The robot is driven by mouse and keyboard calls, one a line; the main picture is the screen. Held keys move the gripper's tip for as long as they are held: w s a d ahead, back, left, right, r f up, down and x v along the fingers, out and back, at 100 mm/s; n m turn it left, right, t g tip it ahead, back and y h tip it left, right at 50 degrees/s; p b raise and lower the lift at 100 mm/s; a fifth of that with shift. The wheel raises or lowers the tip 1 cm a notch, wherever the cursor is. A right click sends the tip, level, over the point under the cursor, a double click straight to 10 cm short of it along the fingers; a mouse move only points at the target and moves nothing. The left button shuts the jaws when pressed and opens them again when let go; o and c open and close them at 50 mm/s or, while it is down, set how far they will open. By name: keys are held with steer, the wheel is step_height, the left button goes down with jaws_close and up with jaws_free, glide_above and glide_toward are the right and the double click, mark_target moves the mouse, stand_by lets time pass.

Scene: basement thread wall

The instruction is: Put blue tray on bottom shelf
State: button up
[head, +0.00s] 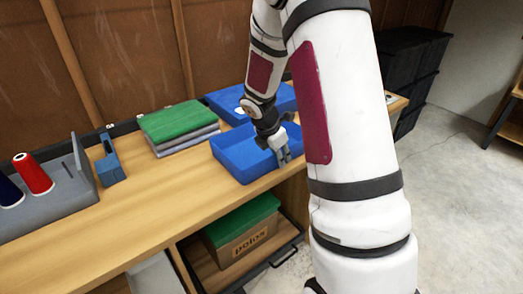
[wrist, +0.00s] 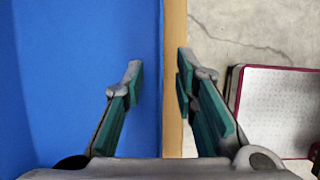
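A blue tray (head: 232,160) sits on the wooden table at its front edge, open side up. It fills the left of the wrist view (wrist: 70,80). My gripper (head: 284,157) is at the tray's front right side. In the wrist view my gripper (wrist: 160,75) is open, with one finger over the tray and the other over the table edge and floor; the tray's edge runs between them. I cannot tell whether they touch it. The bottom shelf (head: 205,270) is under the table and holds a cardboard box with a green lid (head: 240,228).
A second blue piece (head: 225,100) lies behind the tray. A green item on grey ones (head: 180,122), a blue holder (head: 110,165) and a grey rack (head: 70,190) with thread spools stand left. Black crates (head: 405,70) stand right. A dark rail (head: 285,255) edges the shelf.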

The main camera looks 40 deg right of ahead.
jaws_close()
steer(key=shift+r, duration=0.15)
steer(key=shift+r, duration=0.45)
steer(key=r, duration=0.1)
steer(key=r+p, duration=0.1)
steer(key=shift+s+a+r, duration=0.1)
steer(key=shift+s+r, duration=0.15)
steer(key=shift+r, duration=0.1)
steer(key=s+a+r, duration=0.1)
steer(key=s+a, duration=0.6)
steer(key=s, duration=0.6)
steer(key=shift+s+a, duration=0.25)
steer(key=shift+a, duration=0.1)
